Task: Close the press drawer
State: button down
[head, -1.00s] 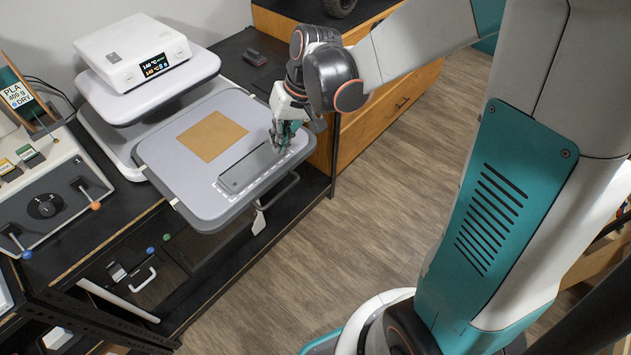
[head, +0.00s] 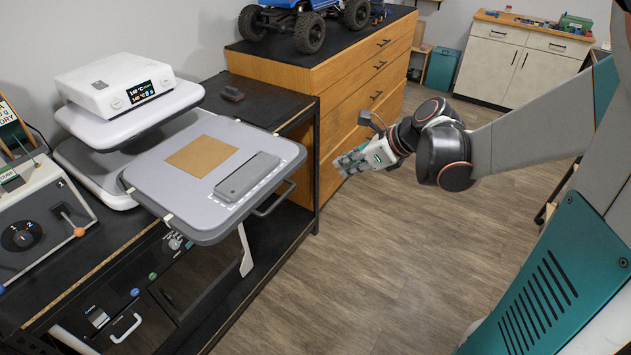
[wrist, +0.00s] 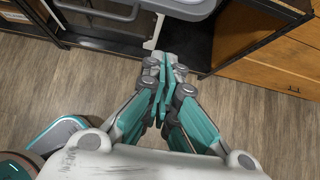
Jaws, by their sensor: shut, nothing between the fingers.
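The press (head: 128,100) stands on the black bench at the left, with a white top and a small lit display. Its drawer (head: 150,192) is a grey tray pulled out toward the front right, with a handle (head: 275,199) along its front right edge. On the tray lie a tan square sheet (head: 201,156) and a dark grey flat bar (head: 247,177). My gripper (head: 342,166) is in the air to the right of the drawer, apart from it. In the wrist view my gripper (wrist: 162,105) is shut and empty, and the drawer's handle (wrist: 95,12) shows at the top.
A wooden drawer cabinet (head: 350,75) stands behind my gripper, with a blue crawler car (head: 300,18) on top. A control box with levers (head: 35,225) sits left of the press. The wooden floor (head: 350,270) in front is clear.

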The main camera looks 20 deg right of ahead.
aim_at(220, 129)
jog(key=w+a+r+b+x, duration=0.1)
jog(key=b+x, duration=0.3)
jog(key=x, duration=0.8)
jog(key=shift+w+a+r+b, duration=0.25)
jog(key=shift+w+r+b, duration=0.1)
jog(key=shift+w, duration=0.25)
jog(key=shift+w+a, duration=0.1)
jog(key=w+a, duration=0.6)
jog(key=w, duration=0.3)
jog(key=w+a+p, duration=0.1)
jog(key=w+a, duration=0.6)
jog(key=w, duration=0.2)
jog(key=w+a+p, duration=0.1)
jog(key=w+a, duration=0.6)
jog(key=w, duration=0.2)
jog(key=shift+w+f, duration=0.1)
jog(key=shift+w, duration=0.35)
jog(key=shift+a, duration=0.1)
